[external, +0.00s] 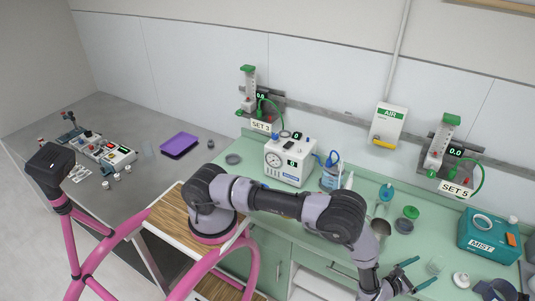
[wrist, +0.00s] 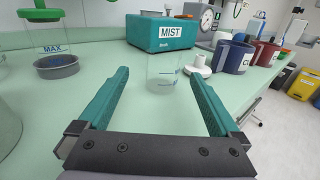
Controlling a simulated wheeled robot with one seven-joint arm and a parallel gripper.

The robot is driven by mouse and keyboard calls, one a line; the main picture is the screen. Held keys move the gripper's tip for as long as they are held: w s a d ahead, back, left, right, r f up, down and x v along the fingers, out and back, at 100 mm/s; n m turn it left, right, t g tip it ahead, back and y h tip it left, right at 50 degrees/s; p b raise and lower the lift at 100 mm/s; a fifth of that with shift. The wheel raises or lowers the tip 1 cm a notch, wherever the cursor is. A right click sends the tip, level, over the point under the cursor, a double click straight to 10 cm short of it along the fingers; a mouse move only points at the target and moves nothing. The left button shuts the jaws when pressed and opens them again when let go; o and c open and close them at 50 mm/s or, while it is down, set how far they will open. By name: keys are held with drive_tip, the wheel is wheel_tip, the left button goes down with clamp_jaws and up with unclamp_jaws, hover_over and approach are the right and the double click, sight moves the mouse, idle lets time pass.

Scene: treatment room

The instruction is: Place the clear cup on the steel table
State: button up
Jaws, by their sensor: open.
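The clear cup (wrist: 163,75) stands upright on the green counter, ahead of my gripper and between the lines of its fingers in the wrist view. In the external view the clear cup (external: 436,265) is faint, at the lower right. My gripper (wrist: 160,88) is open and empty, with teal fingers on either side of bare counter. In the external view my gripper (external: 412,274) is low over the counter, just left of the cup. The steel table (external: 185,95) is the grey surface at the left.
A teal MIST box (wrist: 160,32) stands behind the cup. A white knob-like piece (wrist: 196,62) and dark mugs (wrist: 233,56) stand right of it. A MAX container (wrist: 55,50) is at left. A purple tray (external: 179,145) and devices occupy parts of the steel table; bare areas remain.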

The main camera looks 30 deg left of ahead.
sight(443, 259)
drive_tip(key=shift+s+a, duration=0.45)
drive_tip(key=shift+s, duration=0.15)
drive_tip(key=shift+s+a+r, duration=0.25)
drive_tip(key=shift+s+r, duration=0.3)
drive_tip(key=shift+r, duration=0.35)
drive_tip(key=shift+w+a+r, duration=0.1)
drive_tip(key=shift+r, duration=0.15)
drive_tip(key=x, duration=0.4)
drive_tip(key=shift+w+d+f, duration=0.2)
drive_tip(key=shift+w+d, duration=0.05)
drive_tip(key=shift+w, duration=0.1)
drive_tip(key=x, duration=0.5)
drive_tip(key=shift+w+d+f, duration=0.15)
drive_tip(key=shift+d+f, duration=0.1)
drive_tip(key=shift+d, duration=0.15)
drive_tip(key=shift+r, duration=0.15)
drive_tip(key=c, duration=1.5)
